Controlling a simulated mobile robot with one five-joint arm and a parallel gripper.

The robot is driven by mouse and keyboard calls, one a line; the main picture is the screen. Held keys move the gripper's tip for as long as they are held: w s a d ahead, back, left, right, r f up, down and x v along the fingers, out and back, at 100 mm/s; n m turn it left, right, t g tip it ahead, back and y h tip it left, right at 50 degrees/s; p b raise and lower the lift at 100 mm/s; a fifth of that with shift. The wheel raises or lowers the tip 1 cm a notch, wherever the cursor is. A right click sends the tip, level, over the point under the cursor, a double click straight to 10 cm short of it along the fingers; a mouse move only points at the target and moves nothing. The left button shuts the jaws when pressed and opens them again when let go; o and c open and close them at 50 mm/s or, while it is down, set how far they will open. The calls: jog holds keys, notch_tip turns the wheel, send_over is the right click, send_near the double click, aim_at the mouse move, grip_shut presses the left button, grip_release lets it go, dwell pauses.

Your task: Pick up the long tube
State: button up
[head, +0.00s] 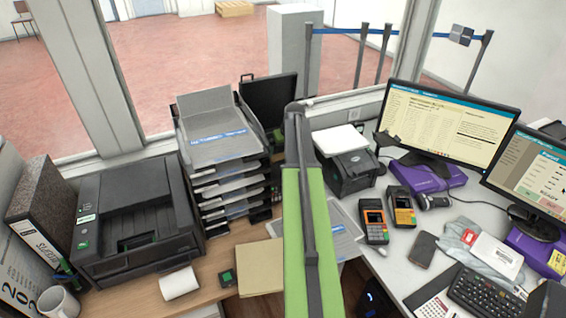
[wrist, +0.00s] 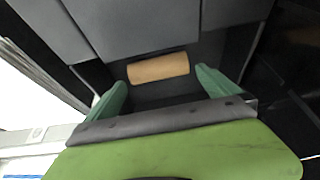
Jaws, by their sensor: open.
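A tan cylinder (wrist: 158,68), seemingly a cardboard tube, lies crosswise in the wrist view against a dark grey surface. It looks short here, and I cannot tell its full length. My gripper (wrist: 161,82) is open, with its green fingers spread to either side of the tube's near side. The tube appears beyond the fingertips, with a gap, and nothing is held. In the head view my green arm runs up the middle; my gripper and the tan tube are not visible there.
Dark grey panels (wrist: 130,25) stand behind the tube. In the head view, a printer (head: 135,225), stacked trays (head: 225,170) and a white roll (head: 180,284) are left of my arm. A label printer (head: 345,165), card terminals (head: 374,222) and monitors (head: 445,125) crowd the right.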

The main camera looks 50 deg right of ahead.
aim_at(282, 154)
jog(key=b+x, duration=0.4)
jog(key=x, duration=0.1)
jog(key=shift+d+f+b, duration=0.15)
jog(key=shift+b, duration=0.15)
jog(key=shift+r, duration=0.2)
jog(key=c, duration=1)
